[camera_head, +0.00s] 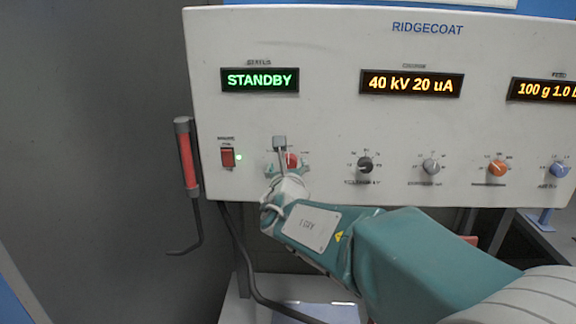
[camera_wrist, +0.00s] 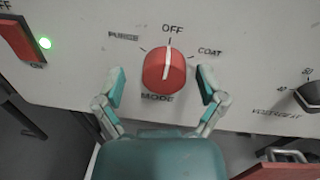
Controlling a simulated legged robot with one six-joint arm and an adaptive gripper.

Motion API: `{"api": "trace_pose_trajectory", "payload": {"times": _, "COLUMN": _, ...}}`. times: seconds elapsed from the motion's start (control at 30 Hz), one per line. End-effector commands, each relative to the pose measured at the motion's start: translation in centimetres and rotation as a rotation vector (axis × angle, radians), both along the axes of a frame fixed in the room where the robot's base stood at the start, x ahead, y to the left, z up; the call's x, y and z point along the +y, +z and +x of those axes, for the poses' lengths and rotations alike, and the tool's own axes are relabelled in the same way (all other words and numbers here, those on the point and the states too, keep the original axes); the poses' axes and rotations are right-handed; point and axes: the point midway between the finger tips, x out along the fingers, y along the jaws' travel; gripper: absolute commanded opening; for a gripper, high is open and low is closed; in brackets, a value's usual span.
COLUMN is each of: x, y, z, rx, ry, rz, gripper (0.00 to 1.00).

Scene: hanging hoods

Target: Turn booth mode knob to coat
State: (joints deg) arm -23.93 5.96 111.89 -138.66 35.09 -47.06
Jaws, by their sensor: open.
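The red booth mode knob (camera_wrist: 164,71) is in the middle of the wrist view, with its white pointer line up at OFF. PURGE is printed to its upper left and COAT to its upper right; MODE is printed below. My gripper (camera_wrist: 161,88) is open, with one finger left of the knob and the other right of it, and gaps show on both sides. In the head view, my gripper (camera_head: 287,163) is at the panel and partly covers the red knob (camera_head: 292,160).
A white control panel (camera_head: 330,120) shows STANDBY on its status display (camera_head: 260,80). A red power switch (camera_head: 228,157) with a lit green lamp is left of the knob. A black knob (camera_head: 365,165) and several others line the right. A red-handled tool (camera_head: 187,155) hangs at the left edge.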

Motion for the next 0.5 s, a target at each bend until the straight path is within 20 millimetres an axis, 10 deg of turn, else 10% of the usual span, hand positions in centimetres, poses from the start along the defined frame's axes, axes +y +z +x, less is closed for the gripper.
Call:
{"api": "trace_pose_trajectory", "payload": {"times": 0.17, "x": -0.29, "y": 0.04, "z": 0.0, "rx": 0.0, "ry": -0.001, "rz": 0.003, "gripper": 0.9}}
{"api": "trace_pose_trajectory", "payload": {"times": 0.37, "x": -0.54, "y": 0.06, "z": 0.0, "rx": 0.001, "ry": -0.002, "rz": 0.005, "gripper": 0.07}}
{"api": "trace_pose_trajectory", "payload": {"times": 0.5, "x": -0.39, "y": 0.04, "z": 0.0, "rx": -0.001, "ry": -0.003, "rz": 0.003, "gripper": 0.07}}
